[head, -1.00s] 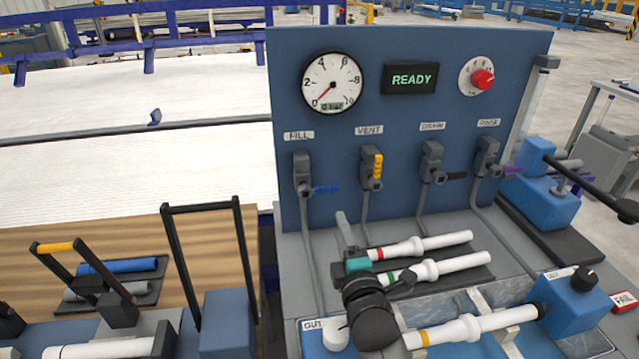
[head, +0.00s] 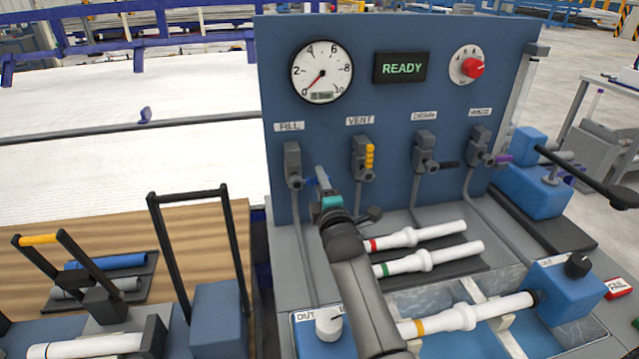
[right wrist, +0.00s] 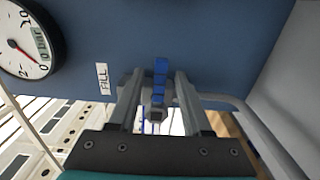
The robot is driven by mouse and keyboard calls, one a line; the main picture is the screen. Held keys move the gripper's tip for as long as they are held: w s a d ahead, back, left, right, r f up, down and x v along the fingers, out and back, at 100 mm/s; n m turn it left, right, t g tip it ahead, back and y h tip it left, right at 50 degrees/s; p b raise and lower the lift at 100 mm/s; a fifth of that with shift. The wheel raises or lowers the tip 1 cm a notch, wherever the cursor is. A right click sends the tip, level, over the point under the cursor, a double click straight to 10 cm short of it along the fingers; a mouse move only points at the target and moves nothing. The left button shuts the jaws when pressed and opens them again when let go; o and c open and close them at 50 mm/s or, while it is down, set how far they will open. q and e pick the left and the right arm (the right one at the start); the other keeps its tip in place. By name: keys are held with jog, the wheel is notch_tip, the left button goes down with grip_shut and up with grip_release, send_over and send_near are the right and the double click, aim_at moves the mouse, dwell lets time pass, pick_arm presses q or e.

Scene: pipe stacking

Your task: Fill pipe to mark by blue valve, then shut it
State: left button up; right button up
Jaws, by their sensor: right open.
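The blue valve's dark body (head: 293,165) is on the blue panel below the FILL label, at the left. Its blue handle (right wrist: 160,75) shows in the right wrist view between my fingers; in the head view my gripper partly hides it. My right gripper (head: 321,172) is open around or just in front of the handle; contact cannot be told. In the right wrist view its fingers (right wrist: 157,90) stand apart on either side of the handle. A white pipe with a yellow band (head: 465,317) lies in the front trough, its right end at a blue block. My left gripper is out of view.
The round gauge (head: 321,72) has its needle near 0, and a display (head: 401,67) reads READY. A yellow-handled valve (head: 362,158) is close right of my gripper. Pipes with red (head: 418,235) and green (head: 427,259) bands lie below. A clear upright tube (head: 531,85) edges the panel.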

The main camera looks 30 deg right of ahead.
jog(key=shift+x, duration=0.8)
jog(key=shift+s, duration=0.1)
grip_shut()
dwell(0.9)
